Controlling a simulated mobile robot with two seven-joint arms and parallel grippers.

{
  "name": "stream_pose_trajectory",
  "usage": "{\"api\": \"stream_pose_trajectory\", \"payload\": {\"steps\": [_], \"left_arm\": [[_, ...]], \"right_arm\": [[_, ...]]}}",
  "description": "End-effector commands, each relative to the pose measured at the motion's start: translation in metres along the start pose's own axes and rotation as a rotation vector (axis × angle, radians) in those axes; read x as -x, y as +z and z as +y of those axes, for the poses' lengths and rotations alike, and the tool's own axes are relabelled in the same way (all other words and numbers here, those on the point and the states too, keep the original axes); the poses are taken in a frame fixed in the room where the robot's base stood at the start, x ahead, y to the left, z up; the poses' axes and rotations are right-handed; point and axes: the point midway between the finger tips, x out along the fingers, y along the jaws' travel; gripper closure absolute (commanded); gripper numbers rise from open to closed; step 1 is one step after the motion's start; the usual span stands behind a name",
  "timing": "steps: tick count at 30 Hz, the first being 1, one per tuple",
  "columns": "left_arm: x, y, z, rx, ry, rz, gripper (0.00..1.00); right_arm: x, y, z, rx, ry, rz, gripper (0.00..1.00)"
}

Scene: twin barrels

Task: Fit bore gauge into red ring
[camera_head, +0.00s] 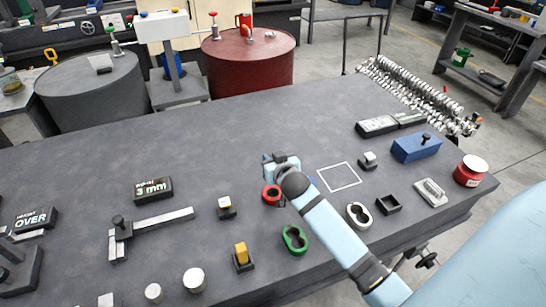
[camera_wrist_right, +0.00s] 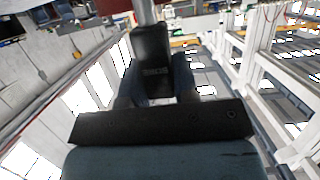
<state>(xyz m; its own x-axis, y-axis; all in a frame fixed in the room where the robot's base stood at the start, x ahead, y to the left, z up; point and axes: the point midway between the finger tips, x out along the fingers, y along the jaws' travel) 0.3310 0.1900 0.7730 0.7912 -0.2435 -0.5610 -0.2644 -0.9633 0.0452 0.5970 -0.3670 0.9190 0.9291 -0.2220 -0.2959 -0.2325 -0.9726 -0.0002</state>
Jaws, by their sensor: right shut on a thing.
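My right gripper (camera_head: 280,165) is above the middle of the table, at the end of the arm that comes in from the lower right. It is shut on the bore gauge, which shows in the right wrist view as a black body (camera_wrist_right: 153,62) with a grey rod (camera_wrist_right: 146,12) at its far end. In the head view the gripper and arm largely hide the gauge. The red ring (camera_head: 271,195) has a dark opening and sits just below the gripper in the picture. I cannot tell how high the gauge is above the table. My left gripper is out of view.
A green two-hole piece (camera_head: 295,239) and a white one (camera_head: 358,216) lie nearby. A white square outline (camera_head: 339,177), a small black frame (camera_head: 388,204) and a blue box (camera_head: 416,148) are to the right. The table's back middle is clear.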

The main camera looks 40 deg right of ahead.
Motion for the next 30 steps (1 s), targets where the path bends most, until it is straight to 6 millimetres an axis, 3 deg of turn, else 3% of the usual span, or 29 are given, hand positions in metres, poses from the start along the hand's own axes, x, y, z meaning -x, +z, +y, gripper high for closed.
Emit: {"api": "stream_pose_trajectory", "payload": {"steps": [12,30], "left_arm": [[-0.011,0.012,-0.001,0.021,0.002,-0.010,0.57],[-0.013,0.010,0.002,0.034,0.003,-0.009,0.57]], "right_arm": [[-0.012,0.038,0.000,0.000,0.000,0.002,1.00],[-0.013,0.041,0.000,0.000,-0.001,0.003,1.00]]}}
